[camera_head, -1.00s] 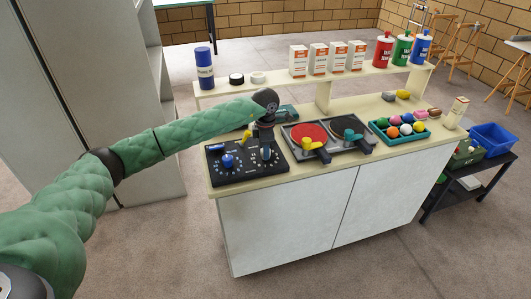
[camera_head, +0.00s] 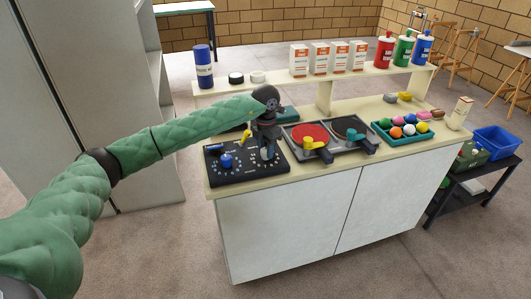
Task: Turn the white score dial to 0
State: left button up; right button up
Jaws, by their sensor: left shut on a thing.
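A black dial panel (camera_head: 236,177) lies at the left end of the cream counter. A blue dial (camera_head: 226,161) with a ring of marks sits on its left half. My left gripper (camera_head: 268,153) points down over the right half and is shut on the white score dial there. The gripper hides most of that dial, and its pointer reading cannot be told. My right gripper is not in view.
A small yellow part (camera_head: 246,136) stands behind the dials. A teal tray (camera_head: 402,141) of coloured balls follows. Bottles and boxes stand on the raised shelf (camera_head: 330,82).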

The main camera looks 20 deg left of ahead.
pick_arm(q)
jog(key=shift+w+r+n+b, duration=0.1)
jog(key=shift+n+b, duration=0.85)
jog(key=shift+n, duration=1.35)
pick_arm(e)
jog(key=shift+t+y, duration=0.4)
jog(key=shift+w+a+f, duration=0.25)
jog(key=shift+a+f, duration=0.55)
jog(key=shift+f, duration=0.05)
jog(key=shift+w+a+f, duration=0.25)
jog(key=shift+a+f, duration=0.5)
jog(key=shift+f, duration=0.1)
pick_arm(q)
jog(key=o, duration=1)
jog(key=shift+r, duration=0.5)
notch_tip(320, 180, up, 5)
jog(key=shift+f+b, duration=0.1)
jog(key=shift+b, duration=0.55)
jog(key=shift+r, duration=0.95)
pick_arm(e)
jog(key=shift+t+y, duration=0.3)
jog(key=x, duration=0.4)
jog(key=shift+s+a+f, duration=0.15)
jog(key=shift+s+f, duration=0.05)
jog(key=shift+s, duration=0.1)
